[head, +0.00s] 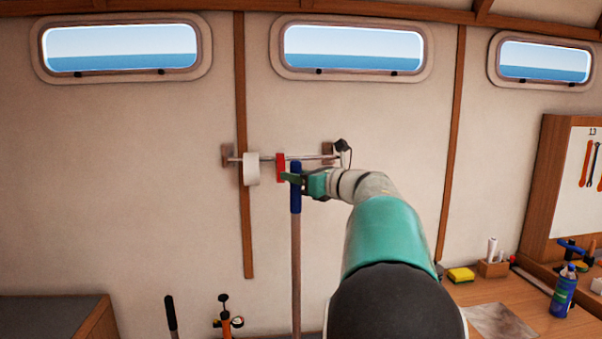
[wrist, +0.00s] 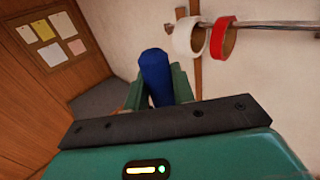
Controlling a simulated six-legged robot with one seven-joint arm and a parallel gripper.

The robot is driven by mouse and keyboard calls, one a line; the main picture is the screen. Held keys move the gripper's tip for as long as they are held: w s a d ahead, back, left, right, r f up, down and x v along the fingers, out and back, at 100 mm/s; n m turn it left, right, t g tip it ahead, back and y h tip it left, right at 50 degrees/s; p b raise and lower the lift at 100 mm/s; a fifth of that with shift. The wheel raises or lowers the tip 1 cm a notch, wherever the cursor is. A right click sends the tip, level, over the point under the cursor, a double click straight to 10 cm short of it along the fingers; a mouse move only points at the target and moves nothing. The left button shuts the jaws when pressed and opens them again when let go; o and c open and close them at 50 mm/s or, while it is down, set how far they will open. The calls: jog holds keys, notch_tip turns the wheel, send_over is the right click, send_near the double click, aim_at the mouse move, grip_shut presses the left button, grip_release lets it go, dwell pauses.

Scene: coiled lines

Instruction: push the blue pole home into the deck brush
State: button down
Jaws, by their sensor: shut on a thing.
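The pole (head: 296,260) stands upright in the head view, with a blue grip (head: 296,200) at its top and a lighter shaft running down out of the frame. My gripper (head: 294,178) is shut on the blue grip near its upper end, coming in from the right. In the wrist view the blue grip (wrist: 155,75) sits between the green fingers of my gripper (wrist: 158,92). The deck brush and the pole's lower end are out of view.
A wall rail (head: 310,158) behind the pole carries a white roll (head: 251,168) and a red roll (head: 280,167). A workbench (head: 535,325) with a yellow sponge (head: 461,275) and a blue can (head: 563,292) is at right. A black-handled item (head: 171,315) and an orange item (head: 226,322) stand lower left.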

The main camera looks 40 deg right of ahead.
aim_at(300, 213)
jog(key=shift+d+f, duration=0.1)
jog(key=shift+f, duration=0.1)
jog(key=shift+s+a+f, duration=0.1)
jog(key=shift+a+f, duration=0.1)
jog(key=shift+w+f, duration=0.2)
jog(key=shift+f, duration=0.75)
jog(key=shift+s+a+f, duration=0.1)
jog(key=shift+a+f, duration=0.05)
jog(key=shift+f, duration=0.9)
jog(key=shift+f, duration=2.25)
dwell(0.8)
